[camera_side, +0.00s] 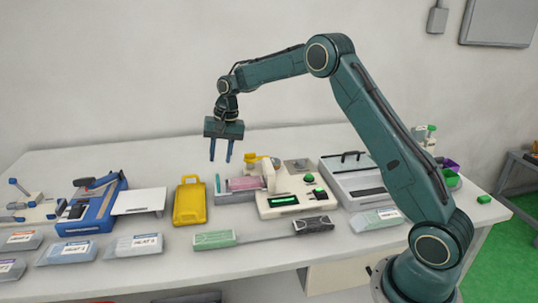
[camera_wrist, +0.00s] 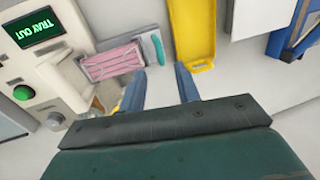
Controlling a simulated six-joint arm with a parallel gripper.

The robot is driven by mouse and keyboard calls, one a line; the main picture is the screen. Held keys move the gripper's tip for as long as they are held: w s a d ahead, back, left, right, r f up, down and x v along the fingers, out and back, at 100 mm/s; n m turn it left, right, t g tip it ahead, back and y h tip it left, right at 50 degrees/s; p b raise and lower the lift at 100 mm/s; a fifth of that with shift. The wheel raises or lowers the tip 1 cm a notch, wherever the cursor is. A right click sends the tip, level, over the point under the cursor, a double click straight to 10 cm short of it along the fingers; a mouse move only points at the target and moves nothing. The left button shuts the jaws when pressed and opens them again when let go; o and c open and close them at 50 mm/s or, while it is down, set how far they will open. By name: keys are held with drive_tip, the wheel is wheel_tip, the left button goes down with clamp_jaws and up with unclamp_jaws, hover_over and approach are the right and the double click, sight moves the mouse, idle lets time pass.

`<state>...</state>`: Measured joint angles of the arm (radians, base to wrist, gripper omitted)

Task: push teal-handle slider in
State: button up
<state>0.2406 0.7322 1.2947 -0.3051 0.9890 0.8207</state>
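The slider is a pale tray (camera_side: 235,197) pulled out to the left of a cream machine (camera_side: 292,203), with a pink pleated stack (camera_wrist: 112,60) on it. Its teal handle (camera_wrist: 157,47) is at the tray's outer end; in the side view it is a thin upright strip (camera_side: 217,183). My gripper (camera_side: 220,160) hangs above and near the handle end, fingers pointing down, open and empty. In the wrist view the fingertips (camera_wrist: 160,69) are apart, with the handle just beyond them. The machine's screen (camera_wrist: 33,32) reads "TRAY OUT", upside down in the wrist view.
A yellow clipboard-like case (camera_side: 189,203) lies left of the tray, with a narrow table gap between. Farther left are a white plate (camera_side: 138,201) and a blue device (camera_side: 92,205). A green pack (camera_side: 214,239) lies in front. A grey tray unit (camera_side: 352,180) is at right.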

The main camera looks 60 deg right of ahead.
sight(218, 176)
drive_tip(key=f, duration=0.4)
drive_tip(key=w+a+f, duration=0.1)
drive_tip(key=f, duration=0.1)
drive_tip(key=shift+f, duration=0.15)
drive_tip(key=shift+d, duration=0.1)
clamp_jaws()
